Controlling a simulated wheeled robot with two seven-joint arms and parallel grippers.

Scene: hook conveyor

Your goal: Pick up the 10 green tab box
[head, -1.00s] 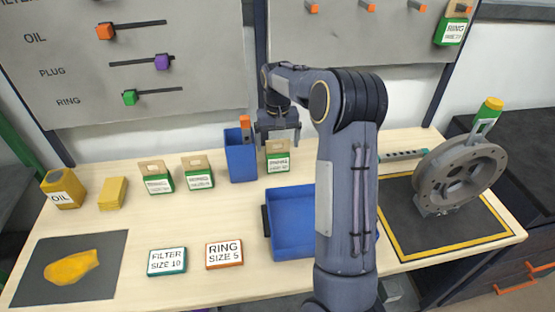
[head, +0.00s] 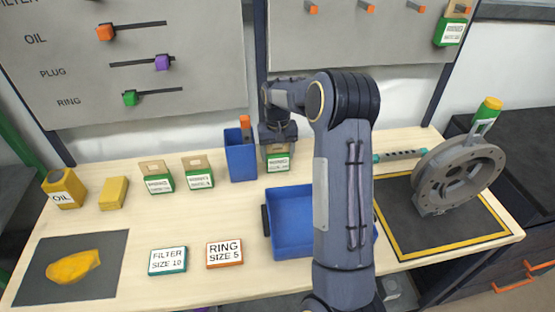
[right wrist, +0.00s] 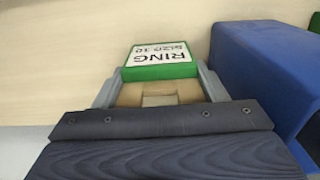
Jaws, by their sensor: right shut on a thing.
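The green tab box (head: 279,163) has a green body, a white label and a tan cardboard top. It stands on the table just right of the tall blue bin. In the right wrist view the box (right wrist: 160,72) shows a label reading RING with a size that looks like 10. My right gripper (head: 278,147) is above it, pointing down, shut on its tan top part. In the wrist view the gripper (right wrist: 158,92) has a finger on each side of that top. My left gripper is not in view.
The tall blue bin (head: 240,158) stands close to the left of the gripper. Two similar green boxes (head: 157,178) (head: 198,173) stand further left. A blue tray (head: 290,224) lies in front, partly hidden by my arm. A grey wheel-like part (head: 455,180) stands at right.

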